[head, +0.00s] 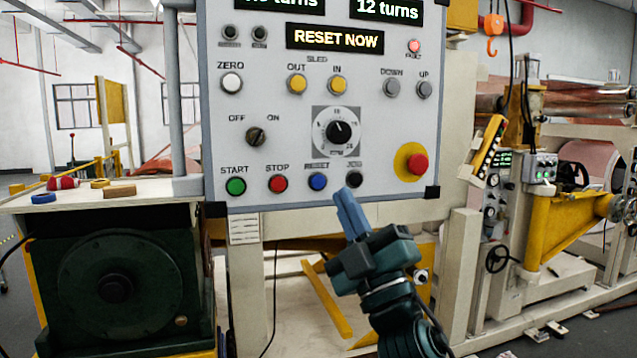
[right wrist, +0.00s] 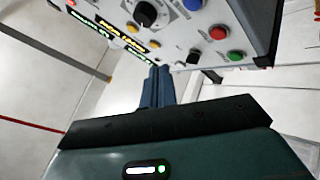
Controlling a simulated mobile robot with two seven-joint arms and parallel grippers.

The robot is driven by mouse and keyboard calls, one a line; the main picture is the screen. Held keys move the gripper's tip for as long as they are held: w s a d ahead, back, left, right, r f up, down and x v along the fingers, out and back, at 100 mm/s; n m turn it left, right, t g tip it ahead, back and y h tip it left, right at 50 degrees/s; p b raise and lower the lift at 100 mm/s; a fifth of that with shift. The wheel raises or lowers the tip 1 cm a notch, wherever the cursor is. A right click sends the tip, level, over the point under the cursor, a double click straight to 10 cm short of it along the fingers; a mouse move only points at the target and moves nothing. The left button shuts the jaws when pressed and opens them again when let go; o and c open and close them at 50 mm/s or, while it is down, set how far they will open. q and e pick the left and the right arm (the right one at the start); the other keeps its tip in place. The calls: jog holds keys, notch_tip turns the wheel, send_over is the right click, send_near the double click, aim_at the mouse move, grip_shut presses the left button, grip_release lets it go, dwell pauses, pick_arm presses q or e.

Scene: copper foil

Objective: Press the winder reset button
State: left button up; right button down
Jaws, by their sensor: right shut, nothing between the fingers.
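The grey control panel (head: 300,110) fills the upper middle of the head view. A blue button (head: 317,181) sits in its bottom row, between the red STOP button (head: 277,183) and a black button (head: 354,179); its label is too blurred to read surely. The blue button also shows at the top of the right wrist view (right wrist: 193,4). My right gripper (head: 348,205) is shut and empty, fingers pointing up at the panel's lower edge, right of and below the blue button. I cannot tell the gap to the panel. My left gripper is out of view.
A display (head: 335,39) reads RESET NOW. A green START button (head: 236,186) is at left; a red mushroom button on a yellow disc (head: 417,163) is at right. A small red button (head: 414,45) is upper right. A bench (head: 110,193) stands left, machinery right.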

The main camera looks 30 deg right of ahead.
jog(key=shift+w+d+b, duration=0.25)
jog(key=shift+w+d, duration=0.1)
jog(key=shift+w, duration=1)
jog(key=shift+w+d+b, duration=0.25)
jog(key=shift+w+d, duration=0.05)
jog(key=shift+w, duration=1.1)
jog(key=shift+w+d+b, duration=0.25)
jog(key=shift+w+d, duration=0.1)
jog(key=shift+w, duration=1)
jog(key=shift+w, duration=0.15)
jog(key=shift+w+d, duration=0.1)
jog(key=shift+w, duration=0.15)
jog(key=shift+w+d, duration=0.15)
jog(key=shift+w, duration=0.3)
jog(key=shift+s, duration=0.15)
jog(key=shift+s+a, duration=0.2)
jog(key=shift+s, duration=0.55)
jog(key=shift+s+a+p, duration=0.15)
jog(key=shift+s+a, duration=0.05)
jog(key=shift+s, duration=0.6)
jog(key=shift+s+a+p, duration=0.15)
jog(key=shift+s+a, duration=0.1)
jog(key=shift+s, duration=0.55)
jog(key=shift+s+a+p, duration=0.15)
jog(key=shift+s+a, duration=0.05)
jog(key=shift+s, duration=0.6)
